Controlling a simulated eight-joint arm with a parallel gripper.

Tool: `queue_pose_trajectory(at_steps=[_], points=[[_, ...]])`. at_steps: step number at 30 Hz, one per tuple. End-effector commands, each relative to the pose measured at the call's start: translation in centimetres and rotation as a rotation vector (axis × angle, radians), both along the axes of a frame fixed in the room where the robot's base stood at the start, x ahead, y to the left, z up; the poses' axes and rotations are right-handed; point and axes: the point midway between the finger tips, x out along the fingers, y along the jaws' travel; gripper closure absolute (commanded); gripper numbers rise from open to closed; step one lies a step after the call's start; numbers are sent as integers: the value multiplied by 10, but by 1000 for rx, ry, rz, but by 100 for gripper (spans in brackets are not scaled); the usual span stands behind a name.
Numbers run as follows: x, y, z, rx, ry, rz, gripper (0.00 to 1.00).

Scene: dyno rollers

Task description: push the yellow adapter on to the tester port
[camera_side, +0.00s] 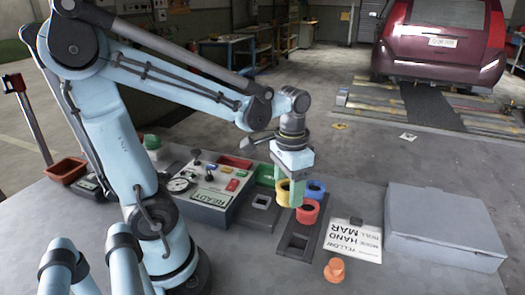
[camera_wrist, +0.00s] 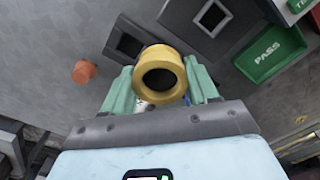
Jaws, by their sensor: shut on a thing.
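The yellow adapter (camera_side: 283,194) is a short ring held up between the green fingers of my gripper (camera_side: 292,192). In the wrist view the adapter (camera_wrist: 160,56) sits between both fingers, its dark bore facing the camera. A grey block with a square opening (camera_side: 262,202), likely the tester port, stands left of the gripper in the side view. The adapter's underside is hidden.
A red ring (camera_side: 307,213) and a blue ring (camera_side: 316,190) stand close by, right of my gripper. A grey rack (camera_side: 287,251) has an empty square hole. An orange knob (camera_side: 334,270), a grey case (camera_side: 442,228) and a green PASS tray (camera_wrist: 270,57) are around.

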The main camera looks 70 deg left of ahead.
Motion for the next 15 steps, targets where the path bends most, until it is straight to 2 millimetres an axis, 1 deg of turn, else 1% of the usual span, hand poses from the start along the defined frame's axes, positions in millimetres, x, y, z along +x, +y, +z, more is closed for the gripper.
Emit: queue_pose_trajectory(at_steps=[1, 3, 6, 10, 15], points=[[-3, 16, 5, 0, 0, 12, 73], [-8, 33, 12, 0, 0, 11, 73], [-15, 54, 20, 0, 0, 9, 73], [-23, 72, 28, 0, 0, 4, 73], [-28, 81, 31, 0, 0, 0, 73]])
